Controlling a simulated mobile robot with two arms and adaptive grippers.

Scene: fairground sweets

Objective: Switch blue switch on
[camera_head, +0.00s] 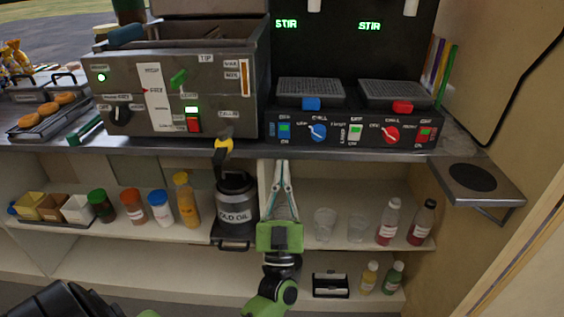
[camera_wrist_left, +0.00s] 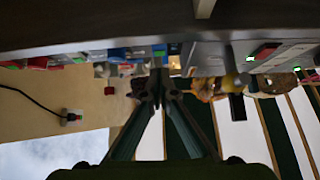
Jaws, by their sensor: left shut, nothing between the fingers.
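The blue switch (camera_head: 285,130) is at the left end of the black control panel (camera_head: 340,133), below a grey grille with a blue tab. It appears small and lit, and I cannot tell its on or off position. My left gripper (camera_head: 281,165) points up at the panel, its tips together just below the counter edge in the head view, under the blue switch. It is shut and empty. In the left wrist view its tips (camera_wrist_left: 160,76) meet below a dark edge, with small blue parts close by. I see no contact with the switch. My right gripper is not in view.
A blue knob (camera_head: 318,132), white switch (camera_head: 354,133), red knob (camera_head: 391,134) and red switch (camera_head: 424,134) share the panel. A fryer unit (camera_head: 150,85) stands left. An old-oil pot (camera_head: 236,205) and glasses (camera_head: 325,223) flank my left gripper on the shelf below.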

